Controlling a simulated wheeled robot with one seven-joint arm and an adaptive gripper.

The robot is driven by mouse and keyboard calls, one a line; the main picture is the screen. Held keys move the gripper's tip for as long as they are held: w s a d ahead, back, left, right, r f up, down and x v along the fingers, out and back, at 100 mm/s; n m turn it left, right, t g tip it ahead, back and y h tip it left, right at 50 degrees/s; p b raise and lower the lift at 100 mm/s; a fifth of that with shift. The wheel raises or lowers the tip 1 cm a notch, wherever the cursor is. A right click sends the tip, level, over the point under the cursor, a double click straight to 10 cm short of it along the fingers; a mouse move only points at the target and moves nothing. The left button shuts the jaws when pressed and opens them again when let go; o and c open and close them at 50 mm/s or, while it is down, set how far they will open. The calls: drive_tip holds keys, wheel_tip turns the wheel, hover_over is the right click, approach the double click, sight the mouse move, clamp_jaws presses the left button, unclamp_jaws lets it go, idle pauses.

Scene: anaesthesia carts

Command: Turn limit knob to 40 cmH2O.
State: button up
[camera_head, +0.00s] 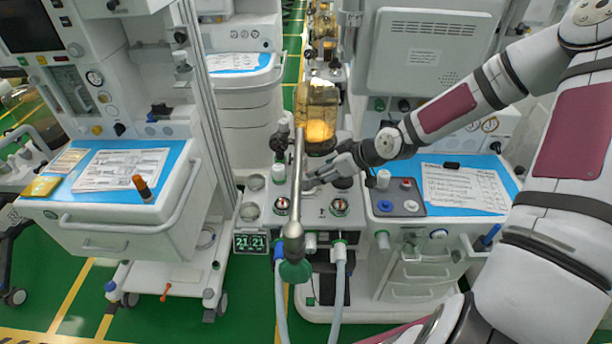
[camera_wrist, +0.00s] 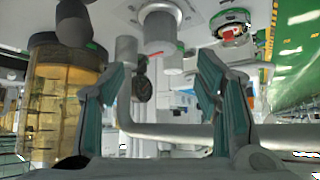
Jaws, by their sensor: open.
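My gripper (camera_head: 312,180) is open and reaches in from the right, over the middle of the anaesthesia cart's panel. In the wrist view my gripper (camera_wrist: 165,85) shows two spread fingers with nothing between them. A grey cylindrical knob (camera_wrist: 160,22) stands on the panel beyond the fingertips there, apart from them. A smaller grey cylinder (camera_wrist: 126,50) is beside it. I cannot tell which is the limit knob, and no scale or 40 mark is legible. In the head view a silver knob (camera_head: 278,172) stands left of my gripper.
A metal pipe (camera_head: 296,185) rises in front of the panel, close to my gripper; it crosses behind the fingers in the wrist view. An amber canister (camera_head: 318,118) stands behind. Round gauges (camera_head: 339,206) sit on the panel. Hoses (camera_head: 338,290) hang below.

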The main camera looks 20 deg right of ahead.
sight(307, 180)
drive_tip(key=x, duration=0.8)
drive_tip(key=shift+w+a+f, duration=0.2)
drive_tip(key=shift+c, duration=0.4)
drive_tip(key=c, duration=1.1)
